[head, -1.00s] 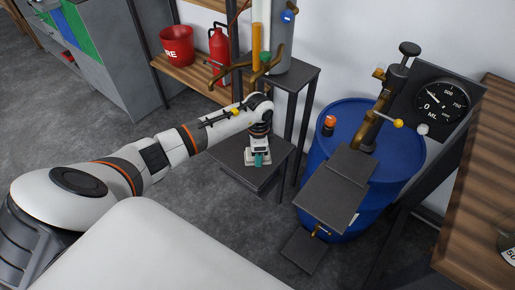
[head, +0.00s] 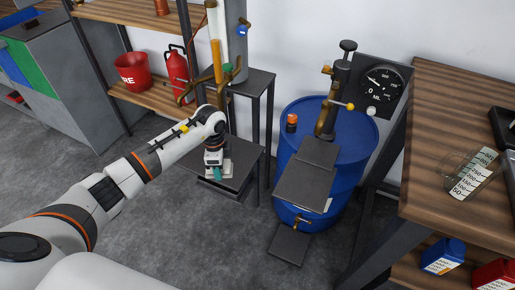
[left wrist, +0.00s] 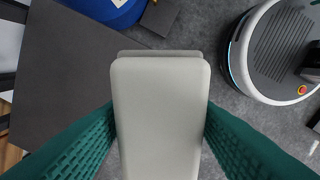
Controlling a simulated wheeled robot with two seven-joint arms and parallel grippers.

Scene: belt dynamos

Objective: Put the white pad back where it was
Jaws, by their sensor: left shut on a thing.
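The white pad (left wrist: 160,100) is an off-white rounded block in the left wrist view. It lies between the green fingers of my left gripper (left wrist: 159,125), which is shut on it. In the head view my left gripper (head: 216,173) is over the small dark table (head: 240,158), near its front edge. Only a pale bit of the pad (head: 226,167) shows there beside the fingers. Whether the pad touches the tabletop I cannot tell. My right gripper is not in view.
A blue drum (head: 345,165) with dark plates and a pump stands right of the small table. A taller dark stand (head: 250,82) with a cylinder is behind. A wooden workbench (head: 450,130) with a glass beaker (head: 470,175) is at right. Grey floor is free in front.

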